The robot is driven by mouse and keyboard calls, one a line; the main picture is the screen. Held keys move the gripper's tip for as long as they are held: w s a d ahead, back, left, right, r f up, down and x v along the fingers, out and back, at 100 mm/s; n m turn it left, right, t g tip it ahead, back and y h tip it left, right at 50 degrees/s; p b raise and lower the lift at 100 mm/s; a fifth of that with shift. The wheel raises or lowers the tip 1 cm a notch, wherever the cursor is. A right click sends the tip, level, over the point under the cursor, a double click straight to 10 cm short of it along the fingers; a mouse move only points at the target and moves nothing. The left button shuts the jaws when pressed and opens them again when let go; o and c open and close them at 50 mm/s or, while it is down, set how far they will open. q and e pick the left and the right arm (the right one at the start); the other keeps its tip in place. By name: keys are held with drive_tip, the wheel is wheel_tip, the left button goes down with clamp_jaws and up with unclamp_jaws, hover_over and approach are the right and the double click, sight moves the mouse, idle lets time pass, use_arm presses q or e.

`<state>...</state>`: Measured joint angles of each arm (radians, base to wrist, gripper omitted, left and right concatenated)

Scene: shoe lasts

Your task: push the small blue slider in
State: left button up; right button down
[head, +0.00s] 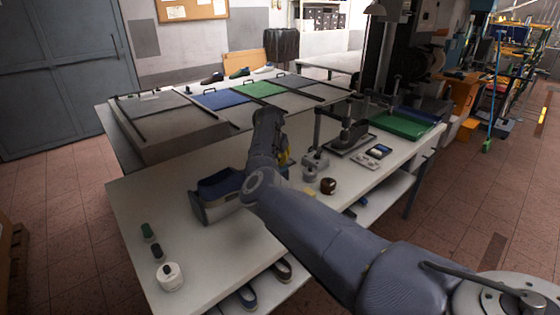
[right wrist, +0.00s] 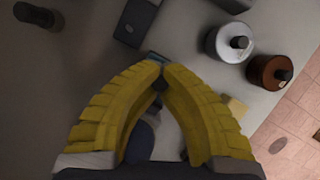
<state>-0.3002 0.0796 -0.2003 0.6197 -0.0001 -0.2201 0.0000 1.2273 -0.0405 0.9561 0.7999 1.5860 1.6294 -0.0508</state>
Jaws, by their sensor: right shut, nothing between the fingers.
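In the right wrist view, a small blue piece (right wrist: 156,58) shows just beyond my fingertips; it looks like the slider, but most of it is hidden by the fingers. I cannot tell whether the fingertips touch it. My right gripper (right wrist: 161,68) has yellow ribbed fingers with their tips together and nothing between them. In the head view, one yellow finger of my right gripper (head: 284,157) shows behind my forearm, above the table; the slider is hidden there. My left gripper is not in view.
On the white table (head: 150,205), a grey box with a blue shoe form (head: 222,184) stands left of my arm. A brown round pot (head: 328,186) and a grey one (head: 310,173) stand to its right. A white pot (head: 169,277) is at the front left.

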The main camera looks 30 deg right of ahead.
drive_tip(key=shift+s+a+r, duration=0.1)
drive_tip(key=shift+s+a, duration=0.05)
drive_tip(key=shift+a, duration=1.4)
drive_tip(key=c, duration=2.1)
unclamp_jaws()
drive_tip(key=shift+c, duration=0.2)
drive_tip(key=o, duration=0.8)
drive_tip(key=shift+a, duration=0.1)
drive_tip(key=v, duration=1.1)
drive_tip(key=shift+s+r, duration=0.2)
drive_tip(key=shift+r, duration=0.2)
